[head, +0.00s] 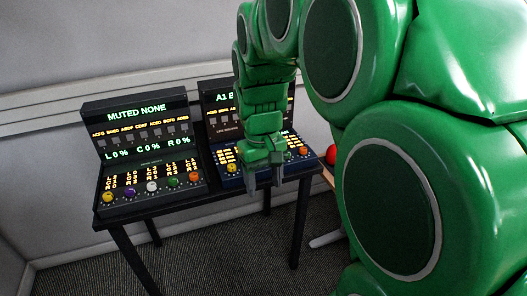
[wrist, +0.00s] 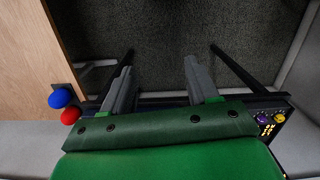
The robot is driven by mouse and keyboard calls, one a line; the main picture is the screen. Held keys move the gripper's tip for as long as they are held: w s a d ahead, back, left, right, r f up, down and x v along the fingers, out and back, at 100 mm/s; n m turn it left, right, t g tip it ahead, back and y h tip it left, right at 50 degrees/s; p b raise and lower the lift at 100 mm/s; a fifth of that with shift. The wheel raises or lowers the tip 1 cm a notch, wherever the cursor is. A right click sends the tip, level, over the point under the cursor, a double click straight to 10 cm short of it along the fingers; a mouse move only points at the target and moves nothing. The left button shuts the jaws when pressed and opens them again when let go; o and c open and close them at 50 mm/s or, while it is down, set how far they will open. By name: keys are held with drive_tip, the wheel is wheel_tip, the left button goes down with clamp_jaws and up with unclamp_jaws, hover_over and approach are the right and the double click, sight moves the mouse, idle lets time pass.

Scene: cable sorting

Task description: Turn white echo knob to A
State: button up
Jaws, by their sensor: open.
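A white knob (head: 152,186) sits in the middle of the knob row on the left console (head: 142,100). The right console (head: 215,88) has a yellow knob (head: 232,168) at its left, with green (head: 288,155) and orange (head: 303,150) knobs at its right. Its middle is hidden behind my gripper (head: 264,178), so I see no white knob there. My gripper points down at the front edge of the right console, open and empty. In the wrist view its grey fingers (wrist: 158,88) are spread apart over the floor. The knob labels are too small to read.
Both consoles stand on a black table (head: 190,208) against the wall. Purple (wrist: 262,118) and yellow (wrist: 280,118) knobs show at the right of the wrist view. A red ball (wrist: 70,116) and a blue ball (wrist: 60,98) are at its left, beside a wooden surface (wrist: 30,60).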

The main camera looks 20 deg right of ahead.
drive_tip(key=shift+n+t, duration=0.6)
drive_tip(key=shift+n, duration=0.3)
drive_tip(key=w+d+f, duration=0.3)
drive_tip(key=w+d, duration=0.1)
drive_tip(key=w, duration=0.6)
drive_tip(key=w+d+f, duration=0.4)
drive_tip(key=w+d, duration=0.1)
drive_tip(key=w, duration=0.6)
drive_tip(key=w+d+f, duration=0.4)
drive_tip(key=w, duration=0.6)
drive_tip(key=shift+w+d+f, duration=0.15)
drive_tip(key=shift+w+d, duration=0.05)
drive_tip(key=shift+w, duration=0.05)
drive_tip(key=shift+d+f, duration=0.15)
drive_tip(key=shift+f, duration=1.85)
drive_tip(key=shift+d+f, duration=0.1)
drive_tip(key=shift+f, duration=1.85)
drive_tip(key=c, duration=1)
drive_tip(key=shift+c, duration=0.2)
